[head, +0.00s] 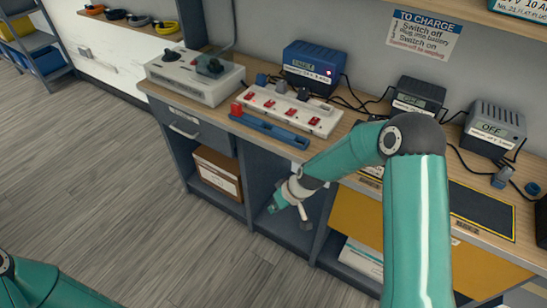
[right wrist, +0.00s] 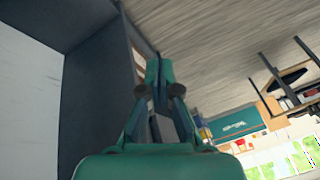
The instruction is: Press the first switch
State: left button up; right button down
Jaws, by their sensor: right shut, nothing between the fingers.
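A white power strip (head: 290,108) with several red switches lies on the workbench. The red switch (head: 250,96) nearest its left end shows in the head view. My right gripper (head: 275,206) is shut and empty, in front of the bench and below its top, by the open shelf space. It is well below the strip and apart from it. In the right wrist view its fingers (right wrist: 157,75) are together with nothing between them. Part of my left arm shows at the bottom left of the head view; its gripper is out of frame.
A blue tray (head: 270,129) lies before the strip, with a red piece (head: 237,109) at its left end. A pale switch box (head: 194,80) stands left, a blue charger (head: 314,64) behind, and grey chargers (head: 494,128) right. Cables lie between. Open floor (head: 90,175) lies left.

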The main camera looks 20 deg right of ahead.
jog(key=s+a+f+m+g, duration=0.1)
jog(key=s+a+f, duration=0.1)
jog(key=s, duration=0.5)
jog(key=s+a+f+m+g, duration=0.1)
jog(key=s+a+f, duration=0.1)
jog(key=s, duration=0.6)
jog(key=s+a+f+m, duration=0.2)
jog(key=s+f, duration=0.2)
jog(key=s, duration=0.3)
jog(key=shift+s+a+f+g, duration=0.35)
jog(key=shift+s+g, duration=0.05)
